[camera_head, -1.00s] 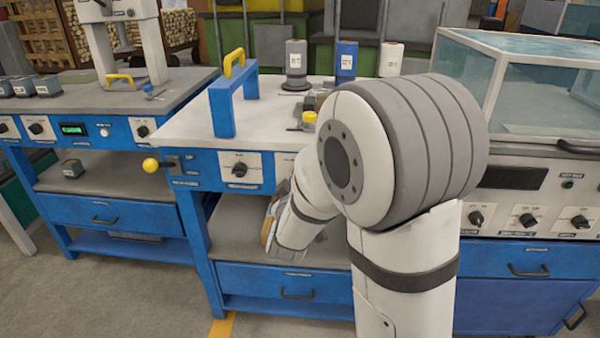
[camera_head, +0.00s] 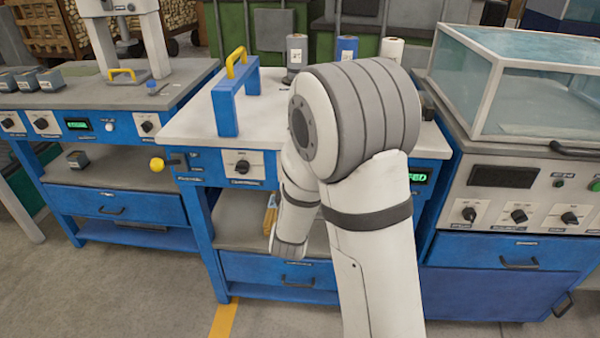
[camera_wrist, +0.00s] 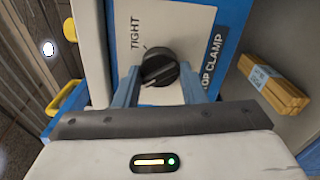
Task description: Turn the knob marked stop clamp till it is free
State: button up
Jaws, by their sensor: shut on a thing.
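The stop clamp knob (camera_wrist: 160,67) is dark and round, on a white plate (camera_wrist: 192,27) in the wrist view. The plate reads TIGHT, and the partly covered label (camera_wrist: 212,62) beside it ends in "OP CLAMP". My gripper (camera_wrist: 160,78) has its blue fingers on either side of the knob and is shut on it. A pale mark shows low on the knob's face; its exact pointing is hard to tell. In the head view my arm hides the gripper and this knob.
Another dial (camera_head: 242,167) and a yellow ball handle (camera_head: 157,164) are on the blue bench front. A blue bridge (camera_head: 236,95) stands on top. A glass-covered machine (camera_head: 535,85) stands right.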

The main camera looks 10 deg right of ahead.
jog(key=shift+n+p, duration=0.35)
jog(key=shift+n, duration=0.55)
jog(key=o, duration=1)
jog(key=shift+s, duration=0.15)
